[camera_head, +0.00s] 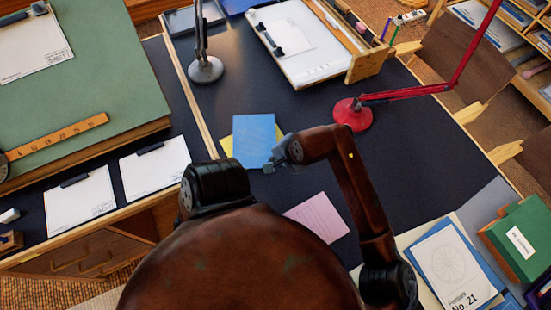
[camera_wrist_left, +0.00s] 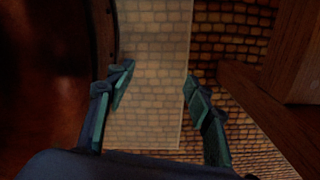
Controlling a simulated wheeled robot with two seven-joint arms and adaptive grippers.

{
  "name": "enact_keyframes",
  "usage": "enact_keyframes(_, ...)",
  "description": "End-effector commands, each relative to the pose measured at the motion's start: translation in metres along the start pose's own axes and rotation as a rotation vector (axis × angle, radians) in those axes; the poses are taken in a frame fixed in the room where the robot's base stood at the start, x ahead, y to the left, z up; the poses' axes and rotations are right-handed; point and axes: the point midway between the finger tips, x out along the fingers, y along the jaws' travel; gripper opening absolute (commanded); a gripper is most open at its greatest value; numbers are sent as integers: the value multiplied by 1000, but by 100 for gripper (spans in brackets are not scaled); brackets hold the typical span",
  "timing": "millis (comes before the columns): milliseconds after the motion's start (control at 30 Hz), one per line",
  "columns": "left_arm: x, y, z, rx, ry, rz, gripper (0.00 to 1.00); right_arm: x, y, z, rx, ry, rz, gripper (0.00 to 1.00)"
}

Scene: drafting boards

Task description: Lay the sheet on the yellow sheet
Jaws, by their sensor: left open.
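A blue sheet (camera_head: 254,138) lies over a yellow sheet (camera_head: 227,147) on the dark desk top, covering most of it. Yellow shows along the left side and a little at the upper right. My right gripper (camera_head: 271,164) is at the lower right corner of the blue sheet. Its fingers are small and partly hidden, so I cannot tell whether they grip the sheet. My left gripper (camera_wrist_left: 155,80) is open and empty in the left wrist view, above a brick-patterned floor. It is hidden in the head view.
A pink sheet (camera_head: 318,217) lies nearer on the desk (camera_head: 420,160). A grey lamp base (camera_head: 205,70) and a red lamp base (camera_head: 352,114) stand farther back. A white tray (camera_head: 305,65) is at the back. Dark desk space is free to the right.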

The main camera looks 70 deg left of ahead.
Motion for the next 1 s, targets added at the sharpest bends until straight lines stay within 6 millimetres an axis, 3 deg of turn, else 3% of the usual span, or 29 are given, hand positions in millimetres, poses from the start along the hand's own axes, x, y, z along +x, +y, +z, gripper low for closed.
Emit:
enact_keyframes(100, 0, 0, -4, -2, 0, 0, 48, 2, 1, 0, 0, 0, 0, 1)
enact_keyframes(400, -1, 1, -5, -3, 3, 1, 48, 1, 1, 0, 0, 0, 0, 22)
enact_keyframes(767, -2, 0, -4, -3, 5, 0, 48, -1, -1, 0, 1, 0, 0, 22)
enact_keyframes(833, -1, 0, 6, 3, 0, 0, 48, -4, -2, 0, 1, 0, 0, 22)
enact_keyframes(1000, 0, -1, 28, 12, -8, -1, 48, -40, -1, -2, -1, 7, 3, 22)
